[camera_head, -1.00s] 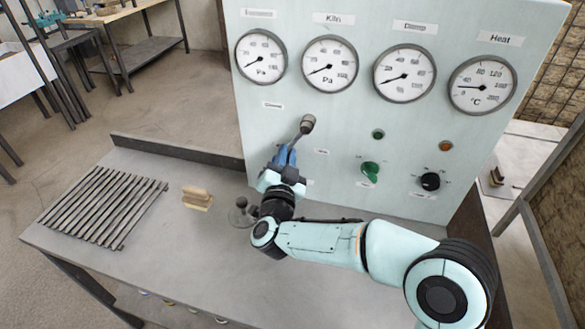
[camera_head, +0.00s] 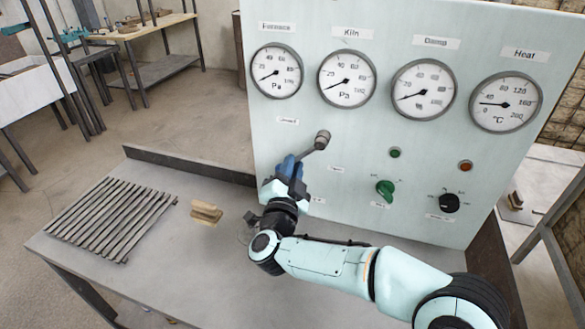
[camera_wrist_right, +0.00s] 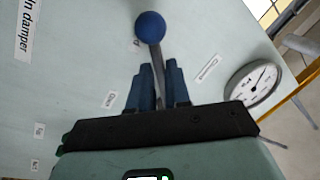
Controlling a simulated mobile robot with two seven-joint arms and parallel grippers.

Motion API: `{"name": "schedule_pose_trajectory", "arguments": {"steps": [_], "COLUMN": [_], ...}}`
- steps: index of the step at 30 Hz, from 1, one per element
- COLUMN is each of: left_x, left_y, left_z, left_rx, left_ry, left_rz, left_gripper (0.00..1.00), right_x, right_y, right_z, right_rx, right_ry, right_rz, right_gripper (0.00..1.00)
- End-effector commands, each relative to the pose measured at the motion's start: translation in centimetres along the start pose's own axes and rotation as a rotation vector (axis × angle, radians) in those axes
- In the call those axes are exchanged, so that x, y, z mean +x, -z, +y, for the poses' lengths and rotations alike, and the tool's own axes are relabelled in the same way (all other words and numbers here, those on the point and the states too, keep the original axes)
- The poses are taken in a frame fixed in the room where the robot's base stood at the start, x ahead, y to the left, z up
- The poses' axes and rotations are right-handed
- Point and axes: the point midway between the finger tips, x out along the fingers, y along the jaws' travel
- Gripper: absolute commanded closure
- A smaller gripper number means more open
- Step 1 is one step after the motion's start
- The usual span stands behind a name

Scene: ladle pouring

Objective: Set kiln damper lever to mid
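The fingers are close together around the rod, below the knob. My left gripper is not in view.
The panel (camera_head: 300,100) carries several gauges, a green knob (camera_head: 385,190), a black knob (camera_head: 449,203) and two lamps. On the bench (camera_head: 180,255) lie a slatted rack (camera_head: 110,218) and a wooden block (camera_head: 206,211). The bench front is clear.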

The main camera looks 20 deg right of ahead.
Motion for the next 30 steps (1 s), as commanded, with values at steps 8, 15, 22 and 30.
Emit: {"name": "schedule_pose_trajectory", "arguments": {"steps": [8, 15, 22, 30], "left_x": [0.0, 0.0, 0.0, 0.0], "left_y": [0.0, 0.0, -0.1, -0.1], "left_z": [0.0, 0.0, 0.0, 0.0], "left_rx": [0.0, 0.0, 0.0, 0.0], "left_ry": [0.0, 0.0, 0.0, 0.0], "left_rz": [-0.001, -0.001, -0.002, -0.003], "left_gripper": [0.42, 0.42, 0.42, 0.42], "right_x": [0.0, -1.4, -6.4, -11.7], "right_y": [0.0, -0.1, -0.1, -0.1], "right_z": [0.0, -0.1, -0.2, -0.1], "right_rx": [-0.001, -0.001, -0.001, -0.001], "right_ry": [0.001, 0.003, 0.005, 0.003], "right_rz": [0.0, -0.003, -0.005, -0.003], "right_gripper": [0.62, 0.62, 0.62, 0.62]}}
